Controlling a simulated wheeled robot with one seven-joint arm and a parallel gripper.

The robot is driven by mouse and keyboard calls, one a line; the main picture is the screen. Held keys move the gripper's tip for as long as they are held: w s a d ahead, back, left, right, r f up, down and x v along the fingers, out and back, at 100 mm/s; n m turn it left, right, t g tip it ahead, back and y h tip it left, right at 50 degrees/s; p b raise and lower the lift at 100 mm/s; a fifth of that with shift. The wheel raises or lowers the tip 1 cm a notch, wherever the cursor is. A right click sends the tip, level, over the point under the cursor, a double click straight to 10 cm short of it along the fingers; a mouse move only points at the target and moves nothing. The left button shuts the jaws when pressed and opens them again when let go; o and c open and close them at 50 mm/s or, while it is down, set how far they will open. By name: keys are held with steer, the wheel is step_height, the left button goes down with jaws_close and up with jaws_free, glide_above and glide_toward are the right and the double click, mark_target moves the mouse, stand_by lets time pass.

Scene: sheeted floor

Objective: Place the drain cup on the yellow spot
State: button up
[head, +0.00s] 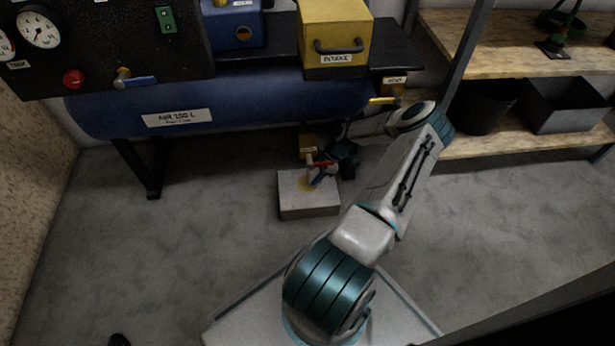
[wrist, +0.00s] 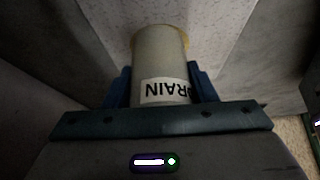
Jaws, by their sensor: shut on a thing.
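The drain cup (wrist: 160,55) is a pale grey cylinder with a white DRAIN label, upside down in the wrist view. My gripper (wrist: 160,88) is shut on it, with one blue finger on each side. In the head view my gripper (head: 317,178) is over the light grey block (head: 310,206) on the floor, and the cup is hard to make out there. The yellow spot (head: 304,186) shows in part on the block's top. In the wrist view a yellow edge (wrist: 187,38) shows beside the cup's far end. I cannot tell whether the cup touches the block.
A blue air tank (head: 250,100) on black legs hangs low over the back of the block. A small yellow fitting (head: 307,143) and a red part (head: 323,163) are close to my gripper. A wooden shelf (head: 530,130) stands right. Open floor (head: 140,260) lies left.

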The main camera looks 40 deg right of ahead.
steer(key=w+a, duration=0.1)
steer(key=a+b, duration=0.1)
steer(key=a, duration=0.1)
steer(key=shift+w+f, duration=0.15)
steer(key=shift+w, duration=0.2)
steer(key=shift+s+d+f+b, duration=0.1)
steer(key=shift+d+f+b, duration=0.2)
steer(key=shift+f, duration=0.3)
steer(key=shift+f, duration=0.15)
steer(key=o, duration=1)
steer(key=shift+c, duration=0.2)
steer(key=p+v, duration=0.1)
steer(key=v, duration=0.3)
steer(key=shift+p, duration=0.4)
steer(key=s+d+p, duration=0.2)
steer(key=s+d, duration=0.4)
steer(key=d, duration=0.3)
steer(key=shift+d+f+p, duration=0.3)
steer(key=shift+d+p, duration=0.05)
